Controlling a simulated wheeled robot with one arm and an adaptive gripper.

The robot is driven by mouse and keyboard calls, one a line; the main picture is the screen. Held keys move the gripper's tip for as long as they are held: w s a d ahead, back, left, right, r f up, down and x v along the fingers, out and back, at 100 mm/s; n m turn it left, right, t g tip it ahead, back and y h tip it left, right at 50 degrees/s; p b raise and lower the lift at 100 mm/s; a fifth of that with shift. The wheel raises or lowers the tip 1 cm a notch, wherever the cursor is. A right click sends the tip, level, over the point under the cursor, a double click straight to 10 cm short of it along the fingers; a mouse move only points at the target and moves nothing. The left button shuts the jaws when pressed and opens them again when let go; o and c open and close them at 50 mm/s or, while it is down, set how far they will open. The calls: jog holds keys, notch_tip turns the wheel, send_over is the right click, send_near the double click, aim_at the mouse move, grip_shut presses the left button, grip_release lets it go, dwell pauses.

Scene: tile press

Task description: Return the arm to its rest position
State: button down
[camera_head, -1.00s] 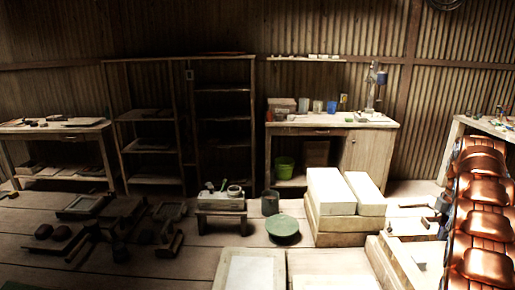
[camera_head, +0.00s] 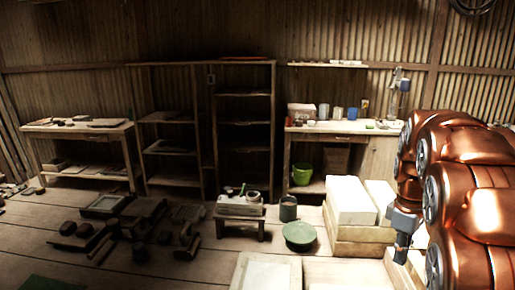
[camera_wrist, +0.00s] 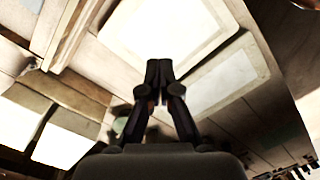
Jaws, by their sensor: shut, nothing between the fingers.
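My copper-coloured arm (camera_head: 465,195) fills the right side of the head view, bent with its end hanging down. My gripper (camera_head: 402,256) is at the lower end, in front of the stacked white blocks, and small in this view. In the wrist view my gripper (camera_wrist: 159,68) is shut, with its two dark fingertips together and nothing between them. Behind the fingers are pale framed panels on the plank floor.
White blocks (camera_head: 349,201) stand stacked left of my arm. A low bench (camera_head: 240,212), a green round-topped item (camera_head: 299,233) and dark tools are on the floor. A workbench (camera_head: 340,128), shelves (camera_head: 244,122) and a table (camera_head: 78,129) line the wall.

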jog(key=s+a+f+m, duration=0.3)
jog(key=s+a, duration=0.7)
jog(key=s, duration=0.3)
jog(key=s+a+f+m, duration=0.3)
jog(key=s+a, duration=0.6)
jog(key=s, duration=0.3)
jog(key=shift+s+a+f+m+g+p, duration=0.15)
jog(key=shift+s+a+m+g+p, duration=0.25)
jog(key=shift+m, duration=0.1)
jog(key=shift+d, duration=0.15)
